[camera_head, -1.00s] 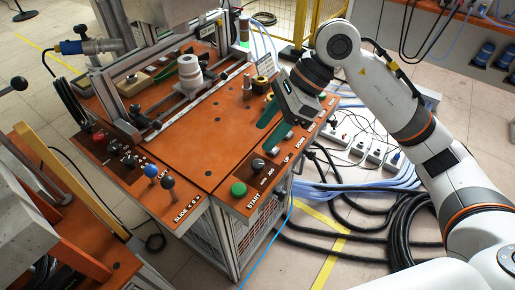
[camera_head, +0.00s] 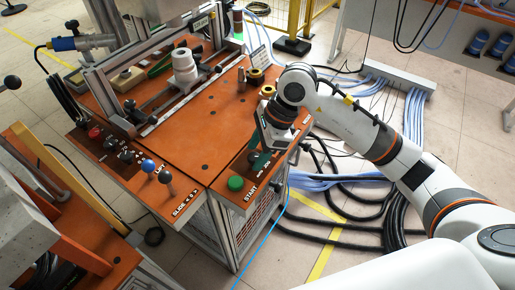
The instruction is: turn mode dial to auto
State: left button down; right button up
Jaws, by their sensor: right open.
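The orange control panel strip (camera_head: 222,196) runs along the front right edge of the machine table. It carries a green START button (camera_head: 235,184) and, farther along, a label that reads JOG. The black dial beside that label is largely covered by my right gripper (camera_head: 251,152), so its pointer cannot be read. My right gripper points down at the strip with its green fingers apart and empty. Whether a finger touches the dial cannot be told. My left gripper is not in view.
Blue (camera_head: 148,166) and dark (camera_head: 166,177) ball-topped levers stand on the left panel, near a red button (camera_head: 95,133). White stacked cylinders (camera_head: 184,68) stand on a rail behind. The orange tabletop (camera_head: 190,130) is mostly clear. Cables (camera_head: 340,228) lie on the floor at right.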

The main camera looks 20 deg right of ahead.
jog(key=shift+f, duration=0.15)
jog(key=shift+c, duration=0.5)
jog(key=c, duration=0.9)
jog(key=shift+o, duration=0.2)
